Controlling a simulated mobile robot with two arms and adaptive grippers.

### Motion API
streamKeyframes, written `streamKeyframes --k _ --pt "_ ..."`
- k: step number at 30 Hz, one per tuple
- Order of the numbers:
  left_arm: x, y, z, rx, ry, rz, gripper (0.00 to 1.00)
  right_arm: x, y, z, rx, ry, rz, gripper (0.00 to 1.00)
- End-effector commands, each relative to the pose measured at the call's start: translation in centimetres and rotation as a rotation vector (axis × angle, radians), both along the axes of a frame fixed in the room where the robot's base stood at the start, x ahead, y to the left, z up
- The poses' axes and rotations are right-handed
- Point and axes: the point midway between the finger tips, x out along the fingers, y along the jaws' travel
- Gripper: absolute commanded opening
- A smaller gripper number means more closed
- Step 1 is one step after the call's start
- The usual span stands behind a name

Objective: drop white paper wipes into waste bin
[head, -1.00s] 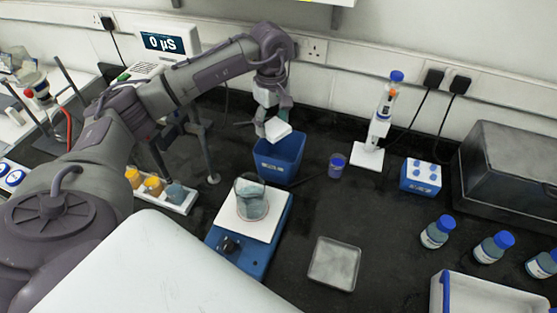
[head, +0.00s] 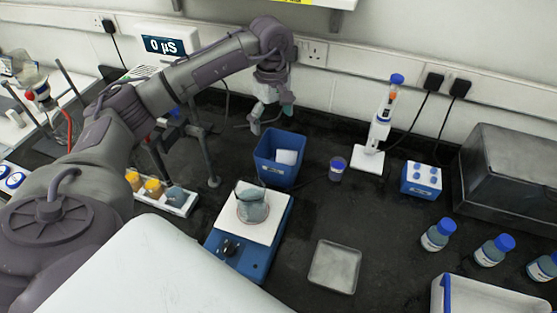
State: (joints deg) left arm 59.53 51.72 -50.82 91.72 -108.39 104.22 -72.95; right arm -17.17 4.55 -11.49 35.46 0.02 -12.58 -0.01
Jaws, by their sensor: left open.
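The white paper wipes (head: 286,157) lie inside the blue waste bin (head: 273,174), against its inner right side. The bin stands on the black bench behind the hotplate. My left gripper (head: 257,124) is open and empty, above and just behind the bin's back left edge, apart from the wipes. My right gripper is not in view.
A glass beaker (head: 252,204) stands on a blue hotplate stirrer (head: 226,264) in front of the bin. A purple-blue cup (head: 337,168) and a pipette stand (head: 368,162) are to the right. An empty metal tray (head: 334,267) lies in front, with clear bench around it.

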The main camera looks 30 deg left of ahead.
Motion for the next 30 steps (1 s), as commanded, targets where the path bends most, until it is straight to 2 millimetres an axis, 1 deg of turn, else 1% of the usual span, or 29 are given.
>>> streamKeyframes --k 1,6,9,12,15,18,30 --pt "0.1 0.0 1.2 0.0 -0.006 0.0 0.96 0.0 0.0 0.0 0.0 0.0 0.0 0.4" --pt "0.1 0.0 4.9 0.001 -0.005 0.0 0.96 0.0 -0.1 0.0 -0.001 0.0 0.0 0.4" --pt "0.1 0.0 6.9 0.0 -0.006 0.0 0.96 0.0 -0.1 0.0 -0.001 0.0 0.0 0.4" --pt "0.1 0.0 8.4 0.0 -0.004 0.0 0.96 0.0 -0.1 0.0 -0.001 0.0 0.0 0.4" --pt "0.0 0.0 9.4 0.0 -0.002 0.001 0.96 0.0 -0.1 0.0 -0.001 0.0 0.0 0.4" --pt "0.0 0.0 9.8 0.001 -0.001 0.001 0.96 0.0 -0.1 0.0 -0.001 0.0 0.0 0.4" --pt "0.0 0.0 9.9 0.001 0.0 0.0 0.96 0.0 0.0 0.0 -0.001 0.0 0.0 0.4"
